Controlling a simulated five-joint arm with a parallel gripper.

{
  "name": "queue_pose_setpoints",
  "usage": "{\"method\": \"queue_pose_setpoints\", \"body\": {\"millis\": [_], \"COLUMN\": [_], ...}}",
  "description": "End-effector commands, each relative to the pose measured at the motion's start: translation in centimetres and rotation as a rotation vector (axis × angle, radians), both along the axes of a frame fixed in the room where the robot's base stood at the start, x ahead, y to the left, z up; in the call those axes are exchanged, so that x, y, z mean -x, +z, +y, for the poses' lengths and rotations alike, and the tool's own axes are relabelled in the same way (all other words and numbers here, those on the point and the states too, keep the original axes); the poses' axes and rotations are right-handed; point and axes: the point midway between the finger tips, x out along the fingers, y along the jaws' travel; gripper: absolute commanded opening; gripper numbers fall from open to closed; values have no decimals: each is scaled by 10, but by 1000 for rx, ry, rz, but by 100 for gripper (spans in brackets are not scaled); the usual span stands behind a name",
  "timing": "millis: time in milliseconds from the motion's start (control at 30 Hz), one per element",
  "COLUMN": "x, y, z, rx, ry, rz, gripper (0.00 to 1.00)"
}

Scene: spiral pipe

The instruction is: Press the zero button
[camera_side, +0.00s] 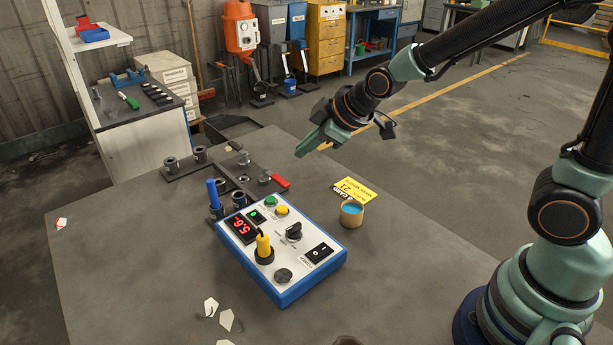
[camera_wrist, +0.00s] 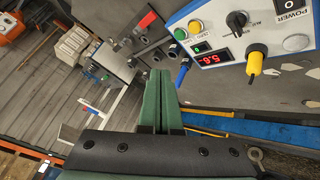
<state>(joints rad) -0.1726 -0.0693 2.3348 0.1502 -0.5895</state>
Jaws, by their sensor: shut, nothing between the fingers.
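A blue-edged control box (camera_side: 322,232) with a white panel stands on the table in the side view. Near its far edge are a green button (camera_side: 264,202) and a yellow button (camera_side: 281,210); a small label lies beside them, too small to tell which one is zero. The wrist view also shows the green button (camera_wrist: 180,33) and yellow button (camera_wrist: 194,27). A red display (camera_side: 243,229) reads about 5.6. My gripper (camera_side: 301,151) is shut and empty, raised above the table beyond the box, apart from both buttons.
A yellow knobbed lever (camera_side: 264,246), black knob (camera_side: 293,231) and power switch (camera_side: 319,253) stand on the panel. A blue-handled tool (camera_side: 213,194) and dark metal fittings (camera_side: 172,166) lie left. A cup of blue liquid (camera_side: 351,213) stands right.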

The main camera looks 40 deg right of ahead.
Motion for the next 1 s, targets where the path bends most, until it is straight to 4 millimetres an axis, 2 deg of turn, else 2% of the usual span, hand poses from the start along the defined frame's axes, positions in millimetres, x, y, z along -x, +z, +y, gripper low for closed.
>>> {"method": "queue_pose_setpoints", "body": {"millis": [133,333,767,1000], "x": [-17,-27,-29,-29], "y": [-20,-31,-33,-50], "z": [17,29,30,30], "rx": [60,102,108,108], "ry": [104,174,183,183], "rz": [-46,-89,-98,-93], "gripper": [0,0,0,0]}}
